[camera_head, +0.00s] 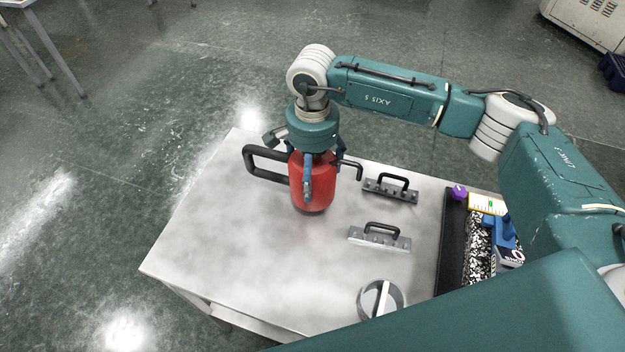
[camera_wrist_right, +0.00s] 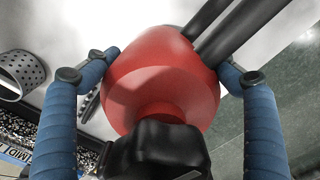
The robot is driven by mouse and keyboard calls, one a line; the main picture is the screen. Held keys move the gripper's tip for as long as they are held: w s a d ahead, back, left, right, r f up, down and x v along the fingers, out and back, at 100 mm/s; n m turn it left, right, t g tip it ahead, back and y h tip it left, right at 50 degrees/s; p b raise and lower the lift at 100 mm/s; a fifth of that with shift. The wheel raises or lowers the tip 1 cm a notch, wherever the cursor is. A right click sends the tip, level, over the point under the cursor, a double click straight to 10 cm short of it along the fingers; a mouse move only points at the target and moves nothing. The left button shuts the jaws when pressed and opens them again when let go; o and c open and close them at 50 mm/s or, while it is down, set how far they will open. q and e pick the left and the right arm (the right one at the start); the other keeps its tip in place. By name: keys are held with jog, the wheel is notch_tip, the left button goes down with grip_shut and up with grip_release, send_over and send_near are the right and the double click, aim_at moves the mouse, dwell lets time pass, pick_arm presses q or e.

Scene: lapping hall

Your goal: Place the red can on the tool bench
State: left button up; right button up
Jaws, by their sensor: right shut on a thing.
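The red can (camera_head: 322,190) has a black handle on its left and a short black spout on its right. It is upright over the grey tool bench (camera_head: 240,250), near its back edge. I cannot tell whether its base touches the bench top. My right gripper (camera_head: 310,180) comes down on it from above and is shut around its upper part. In the right wrist view the can (camera_wrist_right: 165,85) fills the middle between my two blue fingers. My left gripper is not in view.
Two black-handled metal blocks (camera_head: 390,190) (camera_head: 379,236) stand right of the can. A round metal container (camera_head: 366,300) is at the front. A black tray (camera_head: 451,240) with several small items lies at the right. The bench's left half is clear.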

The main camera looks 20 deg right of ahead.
notch_tip(320, 180, down, 3)
jog(key=shift+p, duration=0.5)
jog(key=shift+f, duration=0.4)
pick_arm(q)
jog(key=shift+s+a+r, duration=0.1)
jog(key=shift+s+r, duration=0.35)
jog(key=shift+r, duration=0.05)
pick_arm(e)
jog(key=shift+f, duration=0.2)
jog(key=o, duration=1.8)
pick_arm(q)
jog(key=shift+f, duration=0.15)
pick_arm(e)
jog(key=shift+o, duration=0.2)
jog(key=shift+s, duration=0.1)
